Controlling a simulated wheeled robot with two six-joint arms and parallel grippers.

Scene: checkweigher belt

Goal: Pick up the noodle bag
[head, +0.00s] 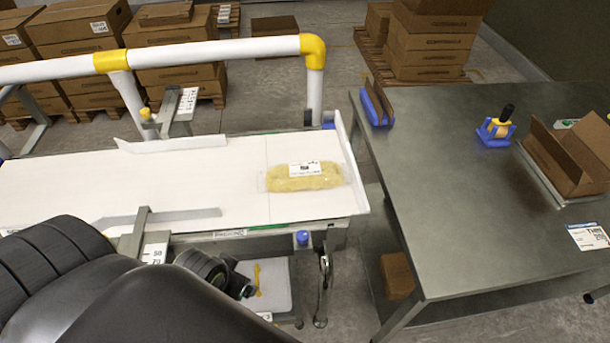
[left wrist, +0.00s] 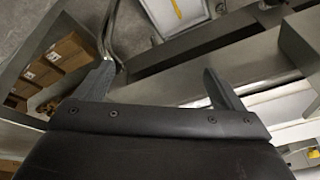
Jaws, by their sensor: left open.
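The noodle bag (head: 304,176) is a clear bag with yellow contents and a white label. It lies flat on the white belt (head: 90,185) near the belt's right end, in the head view. My left gripper (left wrist: 160,85) shows in the left wrist view with its two fingers spread apart and nothing between them. In the head view my left arm fills the lower left, and its fingers cannot be made out. The bag is not recognisable in the left wrist view. My right gripper is in neither view.
A grey metal table (head: 460,180) stands right of the belt across a narrow gap. It bears an open cardboard box (head: 570,160) and a blue and yellow device (head: 496,130). A white and yellow rail (head: 210,52) runs behind the belt. Side guides (head: 172,143) flank the belt.

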